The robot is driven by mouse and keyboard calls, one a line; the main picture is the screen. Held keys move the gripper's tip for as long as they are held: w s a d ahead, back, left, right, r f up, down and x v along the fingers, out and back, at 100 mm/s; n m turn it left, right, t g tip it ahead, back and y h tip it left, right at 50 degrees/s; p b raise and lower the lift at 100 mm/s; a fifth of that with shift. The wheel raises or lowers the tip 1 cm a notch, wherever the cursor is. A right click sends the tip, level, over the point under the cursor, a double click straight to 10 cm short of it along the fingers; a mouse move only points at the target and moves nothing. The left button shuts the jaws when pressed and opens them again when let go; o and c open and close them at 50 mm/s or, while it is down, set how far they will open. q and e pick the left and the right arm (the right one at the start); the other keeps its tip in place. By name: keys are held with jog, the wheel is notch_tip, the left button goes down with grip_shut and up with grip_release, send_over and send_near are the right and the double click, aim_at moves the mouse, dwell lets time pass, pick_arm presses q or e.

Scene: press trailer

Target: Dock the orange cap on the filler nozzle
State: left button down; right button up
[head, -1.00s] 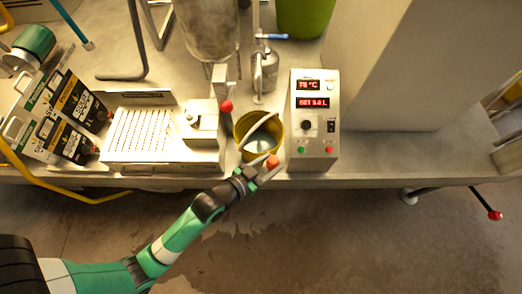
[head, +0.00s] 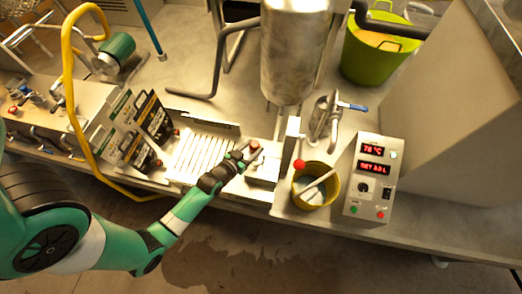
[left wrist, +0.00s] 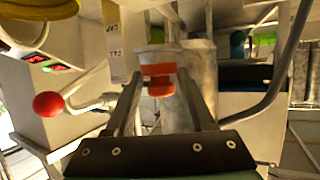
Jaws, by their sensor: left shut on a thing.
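The orange cap (head: 254,146) is held in my left gripper (head: 246,158), above the steel block at the right end of the slotted tray. In the left wrist view the cap (left wrist: 160,86) sits between the two fingers of the left gripper (left wrist: 163,92), with a pale ring-shaped part at its top. The steel hopper (head: 292,55) stands behind the gripper and to its right. I cannot clearly make out the filler nozzle, or whether the cap touches anything above it. My right gripper is not in view.
A red-knobbed lever (head: 299,164) stands right of my gripper. Further right are a yellow bucket (head: 335,187) and a control box (head: 366,205) with red displays. Black and white cartons (head: 150,118) stand left of the slotted tray (head: 200,152). A green tub (head: 365,62) is at the back.

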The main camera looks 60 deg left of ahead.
pick_arm(q)
jog(key=shift+f+b, duration=2.75)
jog(key=shift+f, duration=0.2)
jog(key=shift+f+b, duration=0.55)
jog(key=shift+f, duration=0.1)
jog(key=c, duration=0.5)
grip_release()
jog(key=shift+c, duration=0.2)
jog(key=shift+r, duration=0.1)
